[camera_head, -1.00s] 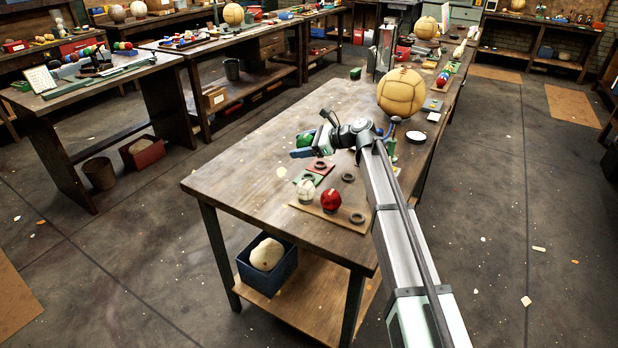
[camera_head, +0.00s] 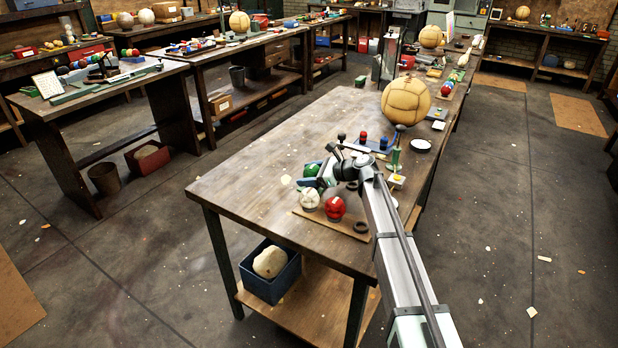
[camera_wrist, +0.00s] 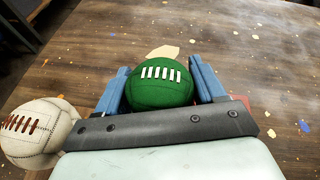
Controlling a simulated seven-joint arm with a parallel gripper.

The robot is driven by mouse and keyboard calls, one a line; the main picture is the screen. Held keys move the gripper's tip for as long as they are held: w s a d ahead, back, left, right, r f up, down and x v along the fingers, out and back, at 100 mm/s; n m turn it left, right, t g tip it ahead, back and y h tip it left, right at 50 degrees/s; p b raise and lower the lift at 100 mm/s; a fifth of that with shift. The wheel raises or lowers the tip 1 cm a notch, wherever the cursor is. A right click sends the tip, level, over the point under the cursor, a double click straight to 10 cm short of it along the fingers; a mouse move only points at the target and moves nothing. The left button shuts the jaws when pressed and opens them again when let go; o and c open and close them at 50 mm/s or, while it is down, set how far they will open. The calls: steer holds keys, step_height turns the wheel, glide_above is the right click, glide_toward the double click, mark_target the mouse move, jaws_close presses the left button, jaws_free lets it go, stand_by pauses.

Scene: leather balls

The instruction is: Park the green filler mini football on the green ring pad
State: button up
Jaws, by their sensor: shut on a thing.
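The green mini football (camera_wrist: 158,80) with white laces sits between the two blue fingers of my gripper (camera_wrist: 160,92) in the wrist view. The fingers are shut on it. In the head view the green ball (camera_head: 311,170) shows at the end of my gripper (camera_head: 313,176), low over the table's near part, just behind a white ball (camera_head: 309,199). The green ring pad is hidden in the head view behind my gripper and wrist. It does not show in the wrist view. I cannot tell whether the ball touches anything below.
The white ball and a red ball (camera_head: 335,207) stand on a wooden board (camera_head: 349,229) with an empty dark ring (camera_head: 361,227). The white ball is close to my left finger in the wrist view (camera_wrist: 38,130). A blue tray (camera_head: 374,146) lies behind. The table's left part is clear.

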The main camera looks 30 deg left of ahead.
steer(key=shift+f, duration=0.5)
steer(key=shift+f, duration=0.1)
steer(key=o, duration=1.1)
steer(key=v, duration=1.2)
